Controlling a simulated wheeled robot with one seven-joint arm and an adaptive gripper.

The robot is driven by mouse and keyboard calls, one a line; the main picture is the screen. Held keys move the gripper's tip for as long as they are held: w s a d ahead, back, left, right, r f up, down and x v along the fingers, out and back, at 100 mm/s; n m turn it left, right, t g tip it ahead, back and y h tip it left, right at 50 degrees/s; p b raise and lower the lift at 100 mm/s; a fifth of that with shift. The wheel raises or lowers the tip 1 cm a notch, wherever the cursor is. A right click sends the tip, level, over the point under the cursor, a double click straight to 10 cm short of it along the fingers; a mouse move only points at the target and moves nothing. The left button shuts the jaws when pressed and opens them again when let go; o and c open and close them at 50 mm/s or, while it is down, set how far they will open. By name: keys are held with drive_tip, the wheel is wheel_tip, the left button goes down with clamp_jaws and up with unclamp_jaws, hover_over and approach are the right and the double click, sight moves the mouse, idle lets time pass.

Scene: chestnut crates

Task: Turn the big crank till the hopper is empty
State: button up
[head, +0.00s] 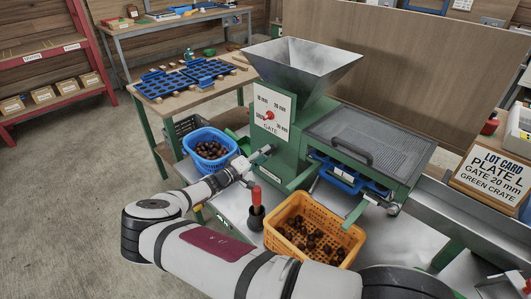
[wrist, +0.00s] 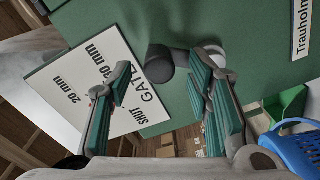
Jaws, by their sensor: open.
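The green machine (head: 290,150) stands on the bench, with a flared grey hopper (head: 303,68) on top. No chestnuts show inside the hopper's visible part; its bottom is hidden. My gripper (head: 262,155) is at the machine's front, open and empty. In the wrist view its fingers (wrist: 162,75) are spread, with a grey round hub (wrist: 160,64) between and beyond them; I cannot tell if they touch. The white gate plate (head: 272,112) has a red knob (head: 269,116), whose setting I cannot read. Which part is the big crank is unclear.
A blue crate (head: 190,139) and an orange crate (head: 288,251), both holding chestnuts, flank my arm. A red-handled tool (head: 256,197) stands between them. A lot card (head: 492,172) reads gate 20 mm, green crate. A mesh tray (head: 370,135) is right of the hopper.

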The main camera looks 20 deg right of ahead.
drive_tip(key=v, duration=0.9)
drive_tip(key=shift+a, duration=0.2)
drive_tip(key=shift+s, duration=0.1)
